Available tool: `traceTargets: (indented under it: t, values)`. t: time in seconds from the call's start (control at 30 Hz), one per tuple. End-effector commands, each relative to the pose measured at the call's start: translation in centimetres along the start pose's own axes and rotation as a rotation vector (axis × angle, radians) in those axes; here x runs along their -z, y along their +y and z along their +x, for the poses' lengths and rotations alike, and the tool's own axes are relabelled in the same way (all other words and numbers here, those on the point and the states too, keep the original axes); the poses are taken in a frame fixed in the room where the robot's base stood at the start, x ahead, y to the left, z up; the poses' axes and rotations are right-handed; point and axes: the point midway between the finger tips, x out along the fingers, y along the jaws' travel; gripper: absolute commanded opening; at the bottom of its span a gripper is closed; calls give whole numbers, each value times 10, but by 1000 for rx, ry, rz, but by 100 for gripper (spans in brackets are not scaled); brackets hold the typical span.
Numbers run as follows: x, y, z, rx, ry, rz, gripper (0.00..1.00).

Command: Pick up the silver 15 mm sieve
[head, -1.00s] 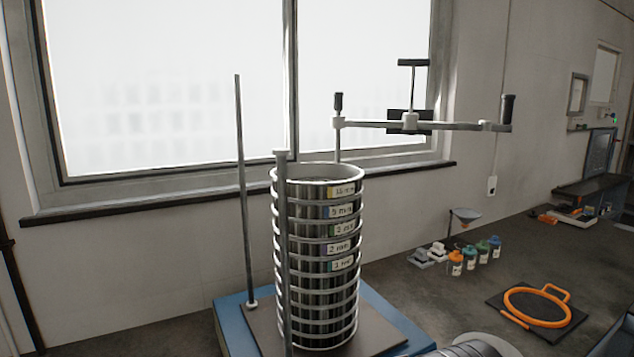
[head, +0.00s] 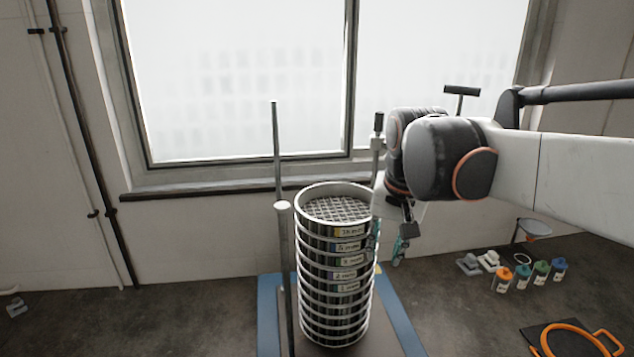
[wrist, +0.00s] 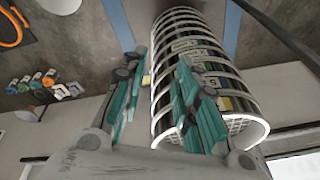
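The silver 15 mm sieve (head: 337,190) is the top ring of a tall upright sieve stack, with a yellow-marked label and a wire mesh inside. In the wrist view the stack appears inverted, and its top, mesh-showing end (wrist: 252,131) is at lower right. My gripper (head: 388,248) is at the right side of the stack, its teal fingers pointing down, partly hidden by the stack and my arm. In the wrist view my gripper (wrist: 160,57) has its fingers apart with nothing held between them. One finger overlaps the stack in the picture; I cannot tell whether it touches.
The stack stands on a blue-edged base (head: 268,318).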

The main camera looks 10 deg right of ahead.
Motion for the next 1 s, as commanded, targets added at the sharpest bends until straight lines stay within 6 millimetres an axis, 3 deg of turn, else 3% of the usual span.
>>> traceTargets:
  t: [0.03, 0.2, 0.5, 0.77, 1.0]
  values:
    - [17, -6, -23, -9, -19, 25, 28]
    - [58, -20, -58, -45, -86, 117, 28]
    - [116, -37, -100, -110, -183, 256, 28]
    - [132, -42, -105, -135, -215, 305, 28]
    - [124, -38, -68, -136, -216, 307, 28]
